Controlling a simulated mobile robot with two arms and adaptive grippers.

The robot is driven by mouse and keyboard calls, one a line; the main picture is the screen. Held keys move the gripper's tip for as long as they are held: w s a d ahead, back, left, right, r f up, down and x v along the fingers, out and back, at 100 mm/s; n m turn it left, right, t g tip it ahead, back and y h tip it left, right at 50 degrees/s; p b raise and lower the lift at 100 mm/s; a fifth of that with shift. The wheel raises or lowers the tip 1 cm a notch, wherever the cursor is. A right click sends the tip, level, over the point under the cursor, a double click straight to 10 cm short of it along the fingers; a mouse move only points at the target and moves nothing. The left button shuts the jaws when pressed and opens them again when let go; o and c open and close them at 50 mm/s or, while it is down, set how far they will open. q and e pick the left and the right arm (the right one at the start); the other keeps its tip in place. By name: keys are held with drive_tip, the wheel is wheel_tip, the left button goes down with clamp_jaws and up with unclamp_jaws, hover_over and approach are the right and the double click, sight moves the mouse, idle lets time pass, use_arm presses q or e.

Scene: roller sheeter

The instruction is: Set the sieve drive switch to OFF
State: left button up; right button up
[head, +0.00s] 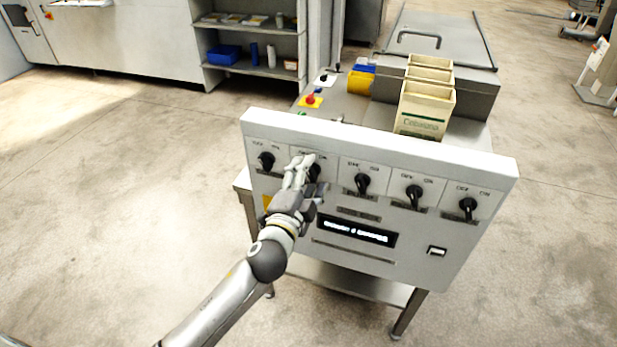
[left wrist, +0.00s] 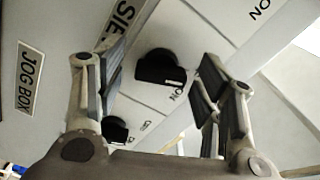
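The control panel (head: 290,135) carries a row of several black rotary switches. My left gripper (head: 303,165) is in front of the second switch from the left (head: 315,173), partly covering it. In the left wrist view, my open fingers (left wrist: 160,85) stand apart with a black knob (left wrist: 160,68) showing between them, and I see no contact. The white mark on this knob lies near the lettering "ON". A plate beginning "SIE" (left wrist: 120,22) is beside it, its end hidden by a finger. My right gripper is not in view.
Another black knob (left wrist: 115,130) is close by the left finger. A "JOG BOX" plate (left wrist: 30,78) is on the panel. The panel also has a lit display (head: 356,231) and a small rocker switch (head: 436,251).

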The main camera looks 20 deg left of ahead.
use_arm(q)
drive_tip(key=s, duration=1.2)
drive_tip(key=shift+a, duration=0.2)
idle(0.6)
drive_tip(key=s+a+f+n+g, duration=0.1)
drive_tip(key=s+f+n+g, duration=0.2)
drive_tip(key=f, duration=1.5)
drive_tip(key=s+a+f+n+g, duration=0.1)
drive_tip(key=s+f+g, duration=0.3)
drive_tip(key=f, duration=1.3)
drive_tip(key=s+a+f+n+g, duration=0.25)
drive_tip(key=s+f+g, duration=0.25)
drive_tip(key=s+f, duration=0.75)
drive_tip(key=s+f+n+g, duration=0.2)
drive_tip(key=s+f, duration=0.4)
drive_tip(key=s, duration=0.4)
drive_tip(key=s+a+f+n+g, duration=0.1)
drive_tip(key=s+f+n+g, duration=0.1)
drive_tip(key=s+f, duration=0.4)
drive_tip(key=s+g, duration=0.1)
drive_tip(key=s, duration=0.2)
drive_tip(key=shift+s+a+n+y, duration=0.3)
drive_tip(key=shift+s+n, duration=0.05)
